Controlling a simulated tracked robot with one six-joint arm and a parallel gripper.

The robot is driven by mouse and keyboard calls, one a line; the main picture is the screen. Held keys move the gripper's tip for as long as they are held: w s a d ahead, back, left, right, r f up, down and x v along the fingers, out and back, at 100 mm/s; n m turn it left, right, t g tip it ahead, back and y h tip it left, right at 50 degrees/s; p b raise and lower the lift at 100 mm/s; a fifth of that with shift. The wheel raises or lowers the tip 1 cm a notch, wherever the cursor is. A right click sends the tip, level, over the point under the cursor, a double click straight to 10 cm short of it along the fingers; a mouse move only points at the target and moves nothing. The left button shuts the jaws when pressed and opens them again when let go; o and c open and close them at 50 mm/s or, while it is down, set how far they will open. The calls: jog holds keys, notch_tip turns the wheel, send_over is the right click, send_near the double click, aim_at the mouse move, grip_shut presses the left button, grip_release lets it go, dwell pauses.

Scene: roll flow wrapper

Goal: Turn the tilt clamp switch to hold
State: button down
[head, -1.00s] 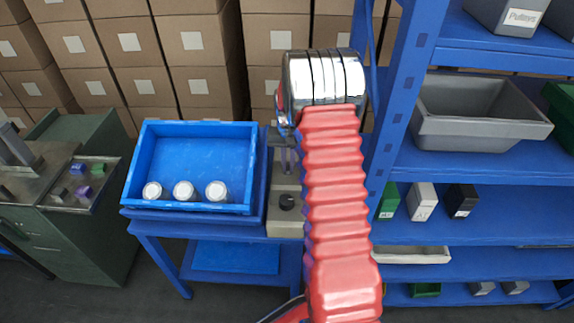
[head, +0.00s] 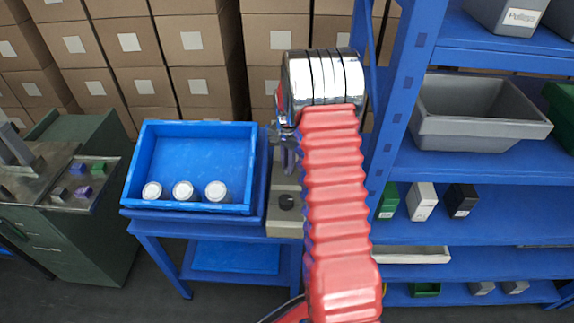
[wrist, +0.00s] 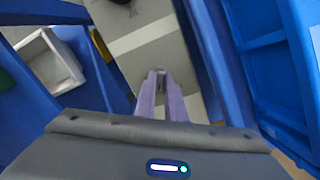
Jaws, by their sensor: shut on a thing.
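My gripper (wrist: 161,76) points down at a beige control panel (wrist: 152,50) in the wrist view. Its two purple fingers are close together, shut on a small grey piece (wrist: 160,72) that looks like the tilt clamp switch. The fingers hide most of it, so its setting cannot be read. In the head view my gripper (head: 288,168) is partly hidden by my red arm, over the same panel (head: 284,229). A round black knob (head: 286,202) sits on the panel nearer the camera, apart from the fingers.
A blue tray (head: 200,133) with three white-topped round items (head: 184,191) stands left of the panel. A blue shelf rack (head: 480,200) with grey bins (head: 475,120) is close on the right. Stacked cartons (head: 190,50) stand behind.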

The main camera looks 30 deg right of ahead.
jog(key=shift+w+a, duration=0.1)
jog(key=shift+a, duration=0.15)
jog(key=c, duration=2.2)
grip_release()
jog(key=o, duration=0.4)
jog(key=shift+d, duration=0.1)
jog(key=shift+r, duration=0.1)
notch_tip(320, 180, up, 14)
jog(key=shift+f, duration=0.2)
